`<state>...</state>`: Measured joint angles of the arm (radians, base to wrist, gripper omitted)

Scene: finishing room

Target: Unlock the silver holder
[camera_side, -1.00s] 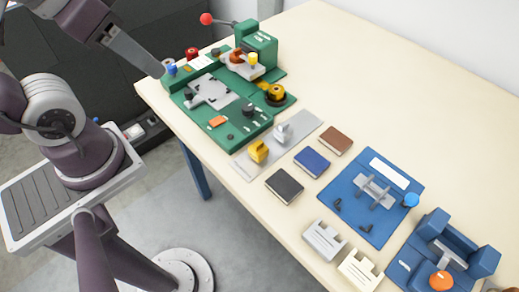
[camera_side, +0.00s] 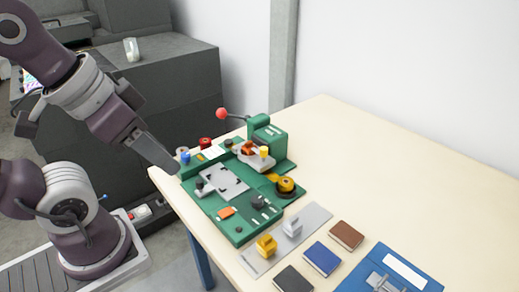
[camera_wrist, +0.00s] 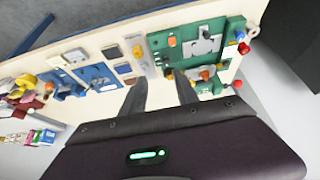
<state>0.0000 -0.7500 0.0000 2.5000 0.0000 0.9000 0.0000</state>
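A small silver block (camera_side: 292,228) stands upright on a light grey strip plate (camera_side: 316,217), beside a similar yellow block (camera_side: 266,246). It looks like the silver holder, but its lock state is too small to tell. The grey strip (camera_wrist: 146,62) shows beyond the fingers there.
The green fixture carries a red-ball lever (camera_side: 222,113), coloured knobs and a yellow-and-black dial (camera_side: 286,186). Brown (camera_side: 346,235), blue (camera_side: 322,258) and black (camera_side: 292,280) blocks lie by the strip. A blue fixture (camera_side: 416,278) is at lower right. The table's right side is clear.

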